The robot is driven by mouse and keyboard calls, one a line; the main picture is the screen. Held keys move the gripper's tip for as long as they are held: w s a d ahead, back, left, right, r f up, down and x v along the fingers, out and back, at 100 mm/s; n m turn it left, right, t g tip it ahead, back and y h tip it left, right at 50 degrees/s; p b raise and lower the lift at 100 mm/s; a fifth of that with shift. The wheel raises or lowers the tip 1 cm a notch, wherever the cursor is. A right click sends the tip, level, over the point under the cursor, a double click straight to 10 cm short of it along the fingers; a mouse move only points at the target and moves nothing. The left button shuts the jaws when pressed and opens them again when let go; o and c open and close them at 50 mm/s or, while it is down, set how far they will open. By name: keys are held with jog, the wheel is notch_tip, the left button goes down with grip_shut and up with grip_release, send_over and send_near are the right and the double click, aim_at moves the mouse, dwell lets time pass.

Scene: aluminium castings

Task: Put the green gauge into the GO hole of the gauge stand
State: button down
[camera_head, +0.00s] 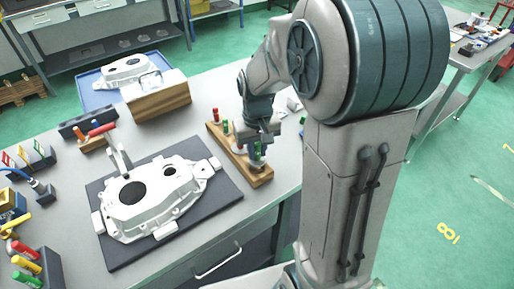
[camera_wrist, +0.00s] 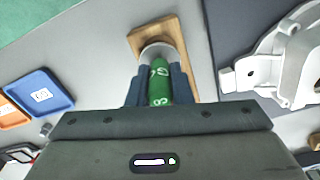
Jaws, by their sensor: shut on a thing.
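The green gauge (camera_wrist: 158,82) is between the fingers of my gripper (camera_wrist: 157,92) in the wrist view, with white lettering on it. The fingers are shut on its sides. In the head view my gripper (camera_head: 258,148) is over the near end of the wooden gauge stand (camera_head: 262,178), and the green gauge (camera_head: 258,152) points down there. The stand also shows behind the gauge in the wrist view (camera_wrist: 146,35). The gauge's lower end and the hole are hidden, so I cannot tell whether it is in the hole.
Red and green handled pieces (camera_head: 215,115) stand at the far end of the stand. A white casting (camera_head: 155,200) lies on a dark mat (camera_head: 225,185) to the left. A wooden box (camera_head: 160,102) and a blue tray (camera_head: 92,98) are behind. Bare table lies between mat and stand.

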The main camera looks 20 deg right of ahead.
aim_at(257, 157)
jog(key=shift+f+b, duration=1.2)
jog(key=shift+f, duration=0.4)
jog(key=c, duration=1.2)
grip_release()
jog(key=shift+r, duration=0.1)
notch_tip(257, 157, up, 14)
jog(key=shift+f, duration=0.15)
jog(key=shift+s, duration=0.15)
jog(key=s+f+t, duration=0.2)
jog(key=s+f, duration=0.2)
jog(key=s, duration=0.9)
jog(key=shift+s+f+m+t, duration=0.2)
jog(key=shift+s+m+t, duration=0.1)
jog(key=shift+m+t, duration=0.1)
